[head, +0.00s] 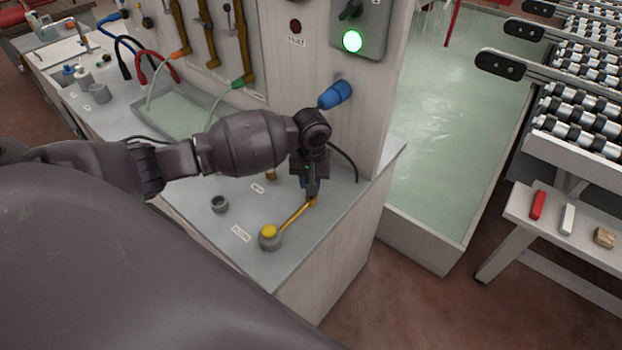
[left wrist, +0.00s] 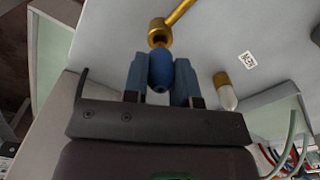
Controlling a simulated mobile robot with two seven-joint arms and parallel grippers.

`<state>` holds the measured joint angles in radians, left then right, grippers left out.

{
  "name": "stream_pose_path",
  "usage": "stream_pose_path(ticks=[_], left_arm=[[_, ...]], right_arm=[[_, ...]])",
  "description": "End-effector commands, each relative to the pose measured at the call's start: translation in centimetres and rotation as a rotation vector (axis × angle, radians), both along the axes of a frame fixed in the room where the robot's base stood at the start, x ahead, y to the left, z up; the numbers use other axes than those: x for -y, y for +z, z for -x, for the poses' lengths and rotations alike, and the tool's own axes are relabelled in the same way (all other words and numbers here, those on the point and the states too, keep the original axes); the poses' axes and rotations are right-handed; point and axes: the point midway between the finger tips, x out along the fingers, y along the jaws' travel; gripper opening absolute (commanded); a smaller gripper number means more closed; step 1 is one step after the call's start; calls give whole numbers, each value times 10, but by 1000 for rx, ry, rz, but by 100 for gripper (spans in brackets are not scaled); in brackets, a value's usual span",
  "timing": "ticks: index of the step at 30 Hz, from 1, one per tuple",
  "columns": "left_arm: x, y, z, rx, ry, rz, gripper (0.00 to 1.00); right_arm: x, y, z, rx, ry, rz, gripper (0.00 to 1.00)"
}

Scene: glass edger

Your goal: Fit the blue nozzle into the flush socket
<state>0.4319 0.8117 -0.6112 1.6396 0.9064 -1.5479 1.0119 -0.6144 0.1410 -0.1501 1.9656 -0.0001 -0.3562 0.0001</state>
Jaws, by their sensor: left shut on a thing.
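My left gripper (head: 312,195) points down over the grey bench top. In the left wrist view its blue fingers (left wrist: 160,82) are shut on a blue piece, taken as the blue nozzle (left wrist: 161,68). The nozzle's far end is against a brass ring (left wrist: 159,33) on a thin brass pipe; I cannot tell whether it is seated inside. In the head view the pipe (head: 294,216) runs to a grey post with a yellow cap (head: 269,231). I cannot read which is marked flush. My right gripper is not in view.
A blue bottle-shaped part (head: 336,95) sits by the upright panel (head: 290,60), near my wrist. A black hose (head: 352,160) hangs beside the gripper. A shallow tray (head: 180,118) lies behind my arm. A water tank (head: 440,130) stands beyond the bench's right edge.

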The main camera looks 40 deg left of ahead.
Motion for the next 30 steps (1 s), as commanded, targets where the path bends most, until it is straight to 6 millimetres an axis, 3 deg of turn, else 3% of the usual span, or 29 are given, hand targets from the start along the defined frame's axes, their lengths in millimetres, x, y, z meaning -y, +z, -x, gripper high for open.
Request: stream_pose_path(ticks=[30], left_arm=[[0,0,0,1,0,0,0]], right_arm=[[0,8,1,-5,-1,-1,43]])
